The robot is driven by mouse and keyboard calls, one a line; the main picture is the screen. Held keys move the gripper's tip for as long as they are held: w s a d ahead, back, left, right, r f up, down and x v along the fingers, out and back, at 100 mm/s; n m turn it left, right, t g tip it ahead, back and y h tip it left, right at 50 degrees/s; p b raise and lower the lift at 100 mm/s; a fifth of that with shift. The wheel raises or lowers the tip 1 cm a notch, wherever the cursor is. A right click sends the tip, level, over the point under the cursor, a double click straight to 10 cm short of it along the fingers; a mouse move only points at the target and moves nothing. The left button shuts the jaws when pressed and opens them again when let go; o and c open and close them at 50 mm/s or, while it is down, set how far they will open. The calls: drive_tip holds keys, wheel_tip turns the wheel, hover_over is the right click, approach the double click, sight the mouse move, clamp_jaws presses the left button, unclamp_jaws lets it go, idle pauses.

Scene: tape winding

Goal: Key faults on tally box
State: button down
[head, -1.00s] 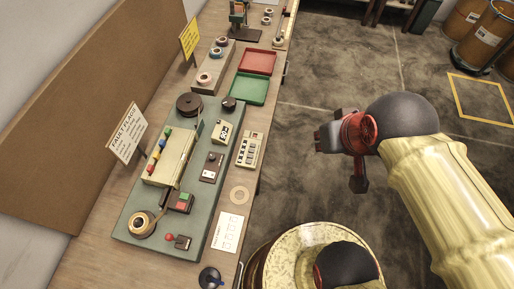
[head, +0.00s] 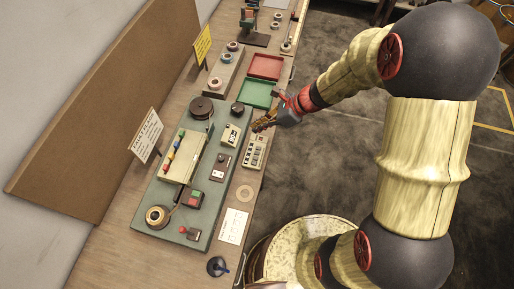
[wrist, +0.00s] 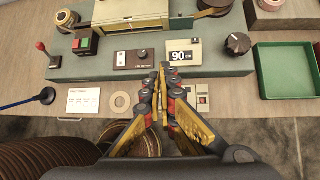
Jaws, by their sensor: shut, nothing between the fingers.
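The tally box (head: 254,153) is a small cream box with dark keys and pale strips. It lies on the bench just right of the green machine base. In the wrist view only its right part (wrist: 203,96) shows, and my fingers hide the rest. My gripper (head: 260,125) is shut and empty, with its fingertips by the far end of the tally box. In the wrist view my gripper (wrist: 161,72) points forward over the box. I cannot tell if the tips touch it.
A display reading 90 cm (wrist: 184,52), a dark knob (wrist: 238,43) and a small switch panel (wrist: 133,59) sit beyond the fingers. A green tray (head: 257,93) and a red tray (head: 265,66) lie further along. A tape ring (head: 244,193) and a white card (head: 233,226) lie nearer.

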sight(258, 152)
wheel_tip(258, 152, down, 9)
drive_tip(key=w+m+y+p, duration=0.1)
drive_tip(key=w+m+p, duration=0.1)
drive_tip(key=m, duration=0.6)
drive_tip(key=shift+t, duration=0.4)
drive_tip(key=shift+w, duration=0.1)
wheel_tip(258, 152, down, 8)
drive_tip(key=b, duration=0.7)
drive_tip(key=shift+f, duration=0.25)
drive_tip(key=shift+f+b, duration=0.3)
drive_tip(key=shift+f, duration=0.15)
drive_tip(key=shift+f+b, duration=0.3)
drive_tip(key=shift+f, duration=0.1)
idle(0.7)
idle(0.3)
drive_tip(key=shift+r+p, duration=0.8)
drive_tip(key=shift+r, duration=0.05)
